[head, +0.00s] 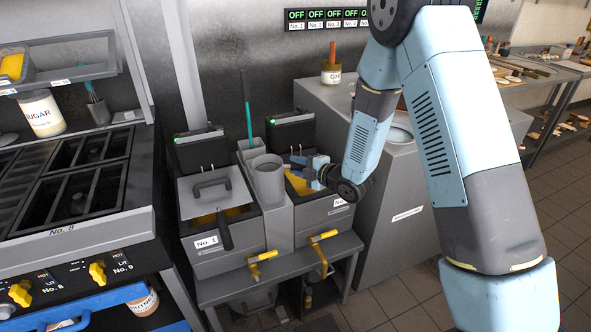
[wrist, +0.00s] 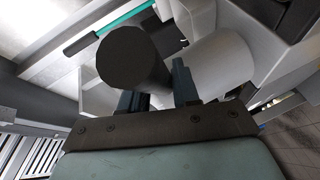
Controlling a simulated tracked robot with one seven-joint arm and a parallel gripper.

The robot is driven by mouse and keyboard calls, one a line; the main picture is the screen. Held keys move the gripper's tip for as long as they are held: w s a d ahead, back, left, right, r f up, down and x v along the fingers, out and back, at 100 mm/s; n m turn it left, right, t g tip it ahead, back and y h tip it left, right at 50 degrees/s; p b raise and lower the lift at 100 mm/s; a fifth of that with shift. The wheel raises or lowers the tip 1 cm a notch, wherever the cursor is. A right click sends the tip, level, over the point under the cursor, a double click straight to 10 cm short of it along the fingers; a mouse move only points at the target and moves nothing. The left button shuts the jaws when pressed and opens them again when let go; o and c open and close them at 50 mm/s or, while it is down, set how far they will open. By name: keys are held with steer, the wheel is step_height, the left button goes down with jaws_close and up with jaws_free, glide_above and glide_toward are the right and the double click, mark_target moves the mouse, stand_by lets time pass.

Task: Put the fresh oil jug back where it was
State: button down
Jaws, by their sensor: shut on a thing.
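The grey cylindrical jug (head: 268,180) stands upright in the head view, on the grey divider between the two fryers. My gripper (head: 296,168) reaches it from the right, over the right fryer, and is shut on it. In the wrist view, a dark round-ended piece (wrist: 134,55) lies between the fingers of my gripper (wrist: 157,88). A paler rounded grey surface lies behind it. I cannot tell whether the dark piece is the jug's handle.
The left fryer (head: 220,232) has a lid and basket handle; the right fryer (head: 325,208) shows yellow oil. A green-handled tool (head: 246,108) stands behind the jug. A grey cabinet (head: 405,195) is at the right, a range (head: 75,190) at the left.

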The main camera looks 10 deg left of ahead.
steer(key=shift+w+d+f, duration=0.15)
steer(key=shift+d+f, duration=0.25)
steer(key=shift+f, duration=0.4)
steer(key=c, duration=0.8)
jaws_free()
